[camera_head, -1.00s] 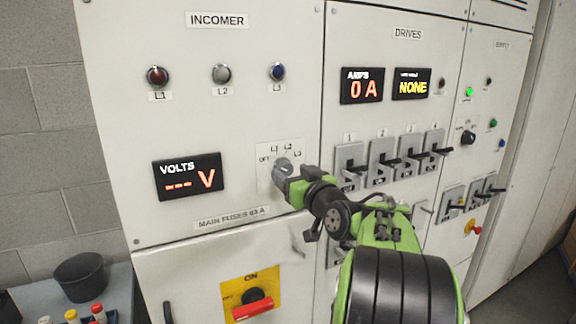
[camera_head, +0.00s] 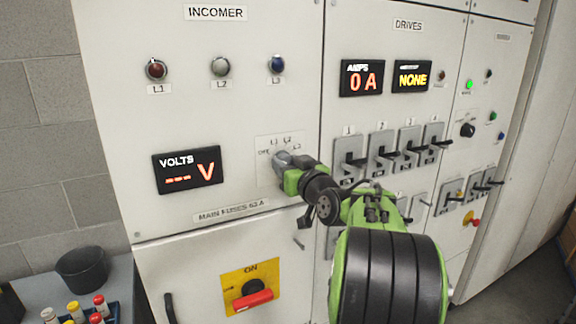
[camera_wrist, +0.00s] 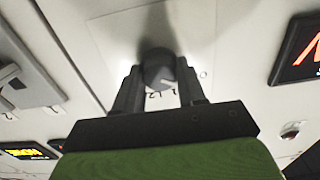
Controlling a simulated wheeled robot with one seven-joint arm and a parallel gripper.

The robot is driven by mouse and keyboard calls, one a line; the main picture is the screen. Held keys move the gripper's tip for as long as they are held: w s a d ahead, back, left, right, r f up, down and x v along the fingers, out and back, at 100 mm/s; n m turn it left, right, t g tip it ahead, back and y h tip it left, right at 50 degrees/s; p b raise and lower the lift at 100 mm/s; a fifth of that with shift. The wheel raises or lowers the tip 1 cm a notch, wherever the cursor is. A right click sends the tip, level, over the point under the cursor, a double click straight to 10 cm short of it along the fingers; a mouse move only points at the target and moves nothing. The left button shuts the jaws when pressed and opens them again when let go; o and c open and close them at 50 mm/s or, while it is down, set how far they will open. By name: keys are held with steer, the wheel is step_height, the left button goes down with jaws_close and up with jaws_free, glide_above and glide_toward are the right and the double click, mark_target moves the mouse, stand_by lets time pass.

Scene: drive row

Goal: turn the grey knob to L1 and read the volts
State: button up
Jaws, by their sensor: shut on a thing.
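The grey knob (camera_wrist: 158,68) sits between the two dark fingers of my gripper (camera_wrist: 158,88) in the wrist view, and the gripper is shut on it. A pale mark shows on the knob's face near the L1 and L2 lettering; I cannot tell exactly which label it points at. In the head view my gripper (camera_head: 283,161) covers most of the knob on its white plate (camera_head: 266,176), marked OFF, L1, L2, L3. The volts display (camera_head: 188,171), left of the knob, reads "--- V".
Red, white and blue lamps sit above. A red-handled switch (camera_head: 252,294) on a yellow plate is below, at ON. The amps display (camera_head: 362,78) reads 0 A. Drive switches (camera_head: 381,160) stand close to the right of my arm. A black pot (camera_head: 82,271) stands lower left.

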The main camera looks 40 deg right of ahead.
steer(key=shift+m, duration=0.3)
steer(key=m, duration=0.3)
steer(key=shift+m, duration=2)
steer(key=o, duration=1.1)
steer(key=shift+c, duration=0.2)
steer(key=b+v, duration=0.3)
steer(key=v, duration=1.2)
steer(key=shift+s+b, duration=0.3)
steer(key=shift+s, duration=0.1)
